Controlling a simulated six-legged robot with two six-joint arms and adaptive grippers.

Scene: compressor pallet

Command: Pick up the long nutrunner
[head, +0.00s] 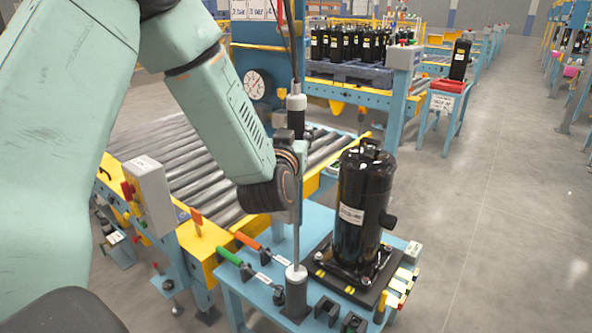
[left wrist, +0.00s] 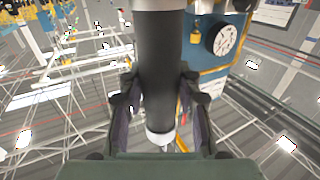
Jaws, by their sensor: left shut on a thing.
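The long nutrunner (head: 297,103) stands upright in the head view, with a grey-and-black body on top and a thin metal shaft below. Cables run up from its top. Its shaft goes down to a white collar and black cylinder (head: 295,297) at the front of the blue bench; I cannot tell whether the end sits in it. My left gripper (head: 296,142) is shut on the nutrunner's body. In the left wrist view, the fingers (left wrist: 160,100) lie on both sides of the nutrunner's dark body (left wrist: 160,55). My right gripper is out of view.
A black compressor (head: 362,205) stands on a base plate on the blue bench, right of the shaft. A green-handled tool (head: 229,256) and an orange-handled tool (head: 247,240) lie left of it. A roller conveyor (head: 175,150) runs behind. Open floor is on the right.

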